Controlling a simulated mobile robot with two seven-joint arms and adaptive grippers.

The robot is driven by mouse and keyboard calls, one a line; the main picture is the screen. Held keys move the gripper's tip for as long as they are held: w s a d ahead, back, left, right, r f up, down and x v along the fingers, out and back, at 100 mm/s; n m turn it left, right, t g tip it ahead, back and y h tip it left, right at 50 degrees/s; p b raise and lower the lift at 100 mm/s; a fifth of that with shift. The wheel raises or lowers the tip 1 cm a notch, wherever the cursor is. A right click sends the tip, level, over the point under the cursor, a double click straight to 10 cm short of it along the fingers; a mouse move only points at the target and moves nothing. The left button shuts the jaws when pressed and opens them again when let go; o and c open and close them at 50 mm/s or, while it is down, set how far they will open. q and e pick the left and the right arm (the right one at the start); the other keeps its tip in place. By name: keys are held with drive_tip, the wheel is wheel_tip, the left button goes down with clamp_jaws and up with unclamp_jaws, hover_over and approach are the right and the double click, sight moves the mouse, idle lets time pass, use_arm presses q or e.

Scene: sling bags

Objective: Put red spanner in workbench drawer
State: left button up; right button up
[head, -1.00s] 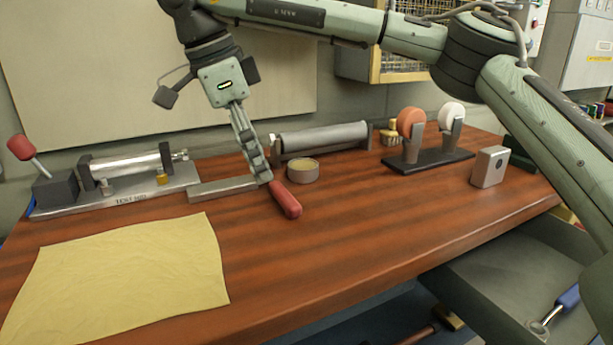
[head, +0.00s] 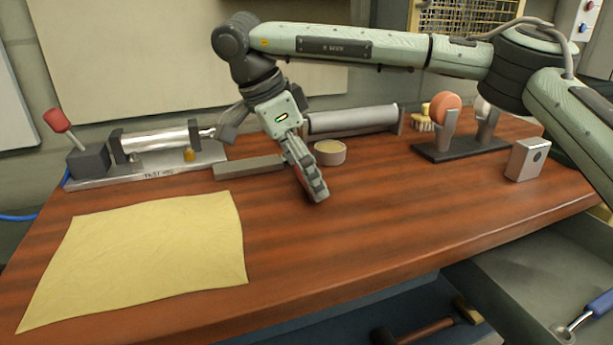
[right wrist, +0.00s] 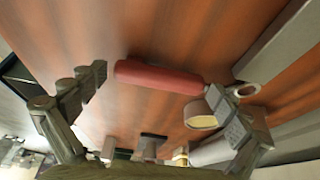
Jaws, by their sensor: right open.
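The red spanner (right wrist: 158,77) lies on the wooden workbench (head: 380,240). In the right wrist view its red handle spans the gap between my fingers, and a metal ring end shows at the right. That gripper, also in the right wrist view (right wrist: 158,84), is open and points down at the bench over the spanner. I cannot tell whether the fingers touch it. The workbench drawer (head: 510,285) is open at the lower right. My left gripper is not in view.
A yellow cloth (head: 145,260) lies at the front left. A grey bar (head: 250,167), a round tin (head: 329,152) and a cylinder fixture (head: 350,121) are near my gripper. A bench grinder (head: 455,140) and grey box (head: 527,160) stand right. A blue-handled tool (head: 598,306) lies in the drawer.

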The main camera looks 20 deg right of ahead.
drive_tip(key=shift+s, duration=0.1)
drive_tip(key=c, duration=1.1)
